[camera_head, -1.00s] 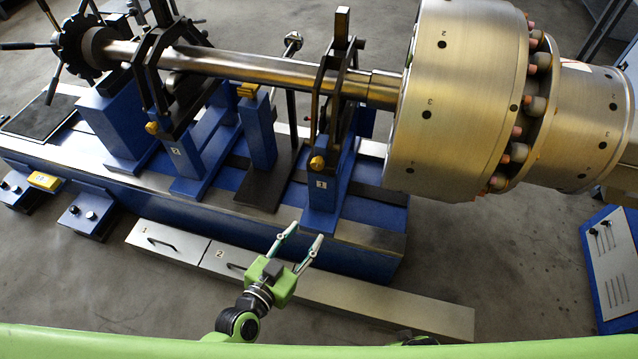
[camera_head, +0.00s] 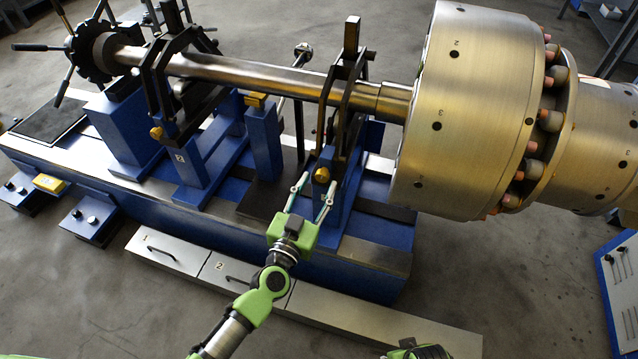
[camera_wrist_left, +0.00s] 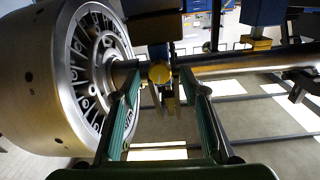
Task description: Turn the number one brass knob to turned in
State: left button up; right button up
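The number one brass knob (camera_head: 322,174) is on the front of the blue bearing stand (camera_head: 329,210) nearest the big rotor. My left gripper (camera_head: 313,187) is open, with its two fingers pointing up at this knob from the front. In the left wrist view the round knob (camera_wrist_left: 160,73) shows between the tips of the open fingers (camera_wrist_left: 158,82), with a gap at each side. The fingers do not grip it. The stand's number plate is hidden behind my gripper. My right gripper's fingers are not seen.
The large brass-coloured rotor (camera_head: 470,110) is close on the right, its steel shaft (camera_head: 250,74) running left. A second brass knob (camera_head: 156,133) is on stand two. Grey drawers (camera_head: 168,250) lie along the front.

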pick_arm(q)
jog(key=shift+x, duration=0.9)
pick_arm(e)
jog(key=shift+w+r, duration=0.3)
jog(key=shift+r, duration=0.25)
pick_arm(q)
jog(key=shift+c, duration=0.5)
jog(key=c, duration=1)
